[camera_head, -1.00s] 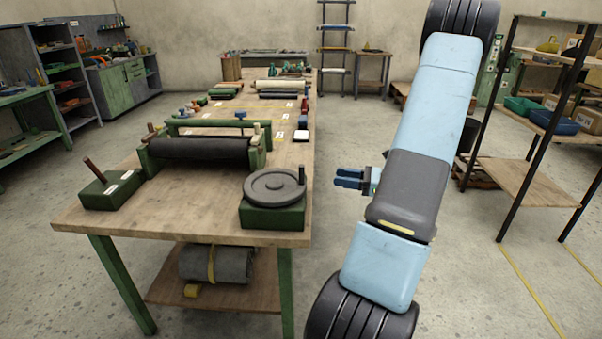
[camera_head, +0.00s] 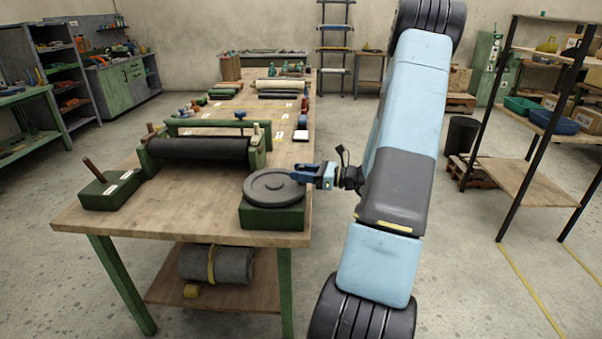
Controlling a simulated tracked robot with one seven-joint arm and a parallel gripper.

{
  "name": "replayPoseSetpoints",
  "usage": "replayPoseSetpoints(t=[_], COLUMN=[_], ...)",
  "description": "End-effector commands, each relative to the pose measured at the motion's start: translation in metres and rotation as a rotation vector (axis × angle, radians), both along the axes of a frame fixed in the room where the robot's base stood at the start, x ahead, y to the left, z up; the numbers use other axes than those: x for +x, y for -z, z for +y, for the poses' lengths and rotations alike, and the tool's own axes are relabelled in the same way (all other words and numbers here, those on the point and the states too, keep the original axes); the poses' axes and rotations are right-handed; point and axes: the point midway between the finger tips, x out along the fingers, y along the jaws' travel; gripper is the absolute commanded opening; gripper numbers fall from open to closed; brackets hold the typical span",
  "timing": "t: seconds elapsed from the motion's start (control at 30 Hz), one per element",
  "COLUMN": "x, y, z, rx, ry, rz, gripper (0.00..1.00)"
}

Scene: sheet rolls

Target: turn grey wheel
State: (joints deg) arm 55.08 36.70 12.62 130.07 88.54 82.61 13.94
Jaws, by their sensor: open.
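The grey wheel (camera_head: 268,188) lies flat on a green block (camera_head: 272,217) at the near right corner of the wooden table. Its upright handle knob, on the right side of the rim, is hidden behind my gripper. My blue gripper (camera_head: 306,174) reaches in from the right, with its fingertips at the right rim of the wheel where the handle stands. The jaws are open. I cannot tell whether the fingers touch the handle.
A black roller (camera_head: 200,149) in a green frame stands left of the wheel. A green block with a tilted lever (camera_head: 110,187) stands at the table's left. A grey sheet roll (camera_head: 216,264) lies on the lower shelf. Bare table top (camera_head: 180,210) lies in front of the roller.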

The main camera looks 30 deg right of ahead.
Motion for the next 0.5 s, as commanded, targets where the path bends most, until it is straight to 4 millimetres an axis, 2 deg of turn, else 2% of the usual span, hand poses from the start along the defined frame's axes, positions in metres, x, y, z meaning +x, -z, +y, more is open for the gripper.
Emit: replayPoseSetpoints(t=[0.27, 0.5], x=[0.0007, 0.0006], y=[0.0, 0.0], z=[0.0008, 0.0009], rx=[0.0, 0.0], ry=[0.0, 0.0], rz=[0.0, 0.0], gripper=[0.44, 0.21])
